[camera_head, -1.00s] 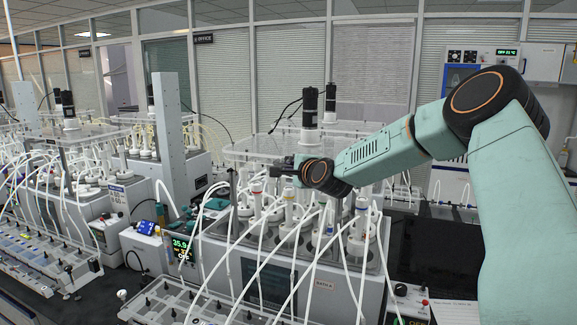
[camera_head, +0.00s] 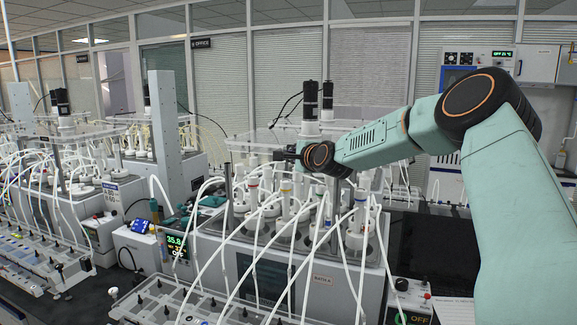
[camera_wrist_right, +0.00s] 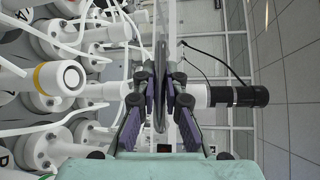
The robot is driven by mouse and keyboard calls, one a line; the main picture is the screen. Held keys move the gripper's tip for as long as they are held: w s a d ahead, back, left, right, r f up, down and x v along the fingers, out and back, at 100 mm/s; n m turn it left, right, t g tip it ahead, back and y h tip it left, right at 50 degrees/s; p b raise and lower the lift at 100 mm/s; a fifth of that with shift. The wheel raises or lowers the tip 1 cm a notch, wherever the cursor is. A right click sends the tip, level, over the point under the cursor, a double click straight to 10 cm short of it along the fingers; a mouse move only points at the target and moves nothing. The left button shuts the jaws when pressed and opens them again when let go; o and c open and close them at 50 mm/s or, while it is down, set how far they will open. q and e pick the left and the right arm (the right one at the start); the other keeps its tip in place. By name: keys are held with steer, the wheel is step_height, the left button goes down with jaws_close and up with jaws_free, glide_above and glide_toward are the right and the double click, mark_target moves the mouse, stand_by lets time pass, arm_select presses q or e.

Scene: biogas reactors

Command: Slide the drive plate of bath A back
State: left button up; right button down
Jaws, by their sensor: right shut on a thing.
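The clear drive plate of bath A (camera_head: 245,143) lies level above the white-topped reactor bottles. A motor (camera_head: 309,100) with a black top and white base stands on it; it also shows in the wrist view (camera_wrist_right: 238,96). My right gripper (camera_head: 284,153) is at the plate's front edge. In the wrist view, my right gripper's purple-padded fingers (camera_wrist_right: 161,98) are shut on the plate, seen edge-on (camera_wrist_right: 161,60) between them. In the head view the wrist hides the fingertips and part of the edge. My left gripper is not in view.
Reactor bottles (camera_head: 290,213) with many loose white tubes stand in bath A (camera_head: 340,287) below the plate. A grey column and another bath with its own plate (camera_head: 85,133) stand to the left. A control box with a red knob (camera_head: 403,285) is at front right.

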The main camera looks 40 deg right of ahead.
steer(key=shift+w+d, duration=0.15)
steer(key=shift+d, duration=0.1)
steer(key=shift+r, duration=0.1)
steer(key=c, duration=1.4)
jaws_free()
steer(key=shift+w, duration=0.1)
